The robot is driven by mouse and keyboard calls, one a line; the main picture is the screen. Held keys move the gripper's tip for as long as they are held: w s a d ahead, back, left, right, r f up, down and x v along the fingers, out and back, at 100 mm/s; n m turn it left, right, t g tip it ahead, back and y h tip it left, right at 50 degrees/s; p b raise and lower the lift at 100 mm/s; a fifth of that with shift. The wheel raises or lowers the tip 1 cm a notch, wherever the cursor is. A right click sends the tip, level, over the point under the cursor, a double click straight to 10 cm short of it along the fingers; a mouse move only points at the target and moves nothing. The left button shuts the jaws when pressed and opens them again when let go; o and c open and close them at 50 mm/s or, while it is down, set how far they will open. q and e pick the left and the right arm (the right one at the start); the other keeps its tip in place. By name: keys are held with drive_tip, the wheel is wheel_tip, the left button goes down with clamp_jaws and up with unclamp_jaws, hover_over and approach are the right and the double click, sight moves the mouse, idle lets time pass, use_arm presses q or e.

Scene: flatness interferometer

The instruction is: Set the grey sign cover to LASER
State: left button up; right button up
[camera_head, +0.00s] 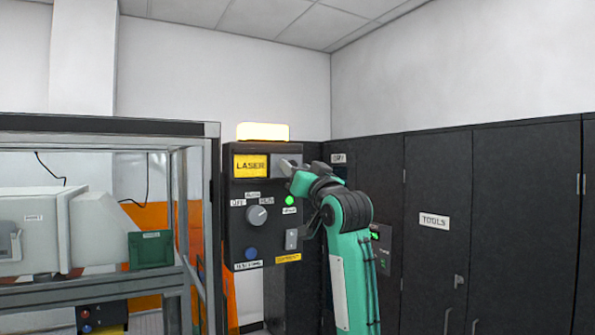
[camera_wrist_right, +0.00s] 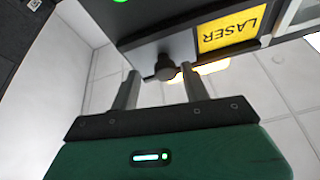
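The black control panel carries a yellow LASER sign (camera_head: 250,166), fully visible at its upper left. The grey sign cover (camera_head: 286,158) is just right of that sign, partly hidden by my right gripper (camera_head: 290,169). In the right wrist view the grey cover (camera_wrist_right: 150,48) has a dark knob (camera_wrist_right: 165,68), and the LASER sign (camera_wrist_right: 230,28) shows beside it, upside down. My right gripper (camera_wrist_right: 160,85) is open, with one finger on each side of the knob and gaps visible between. My left gripper is not in view.
Below the sign are a rotary knob (camera_head: 257,215), a green light (camera_head: 289,201), a switch (camera_head: 291,239) and a blue button (camera_head: 250,253). A metal frame (camera_head: 205,220) stands left; black TOOLS cabinets (camera_head: 435,270) stand right.

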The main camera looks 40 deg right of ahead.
drive_tip(key=b+v, duration=0.7)
drive_tip(key=v, duration=0.7)
drive_tip(key=shift+b, duration=0.3)
drive_tip(key=shift+w, duration=0.1)
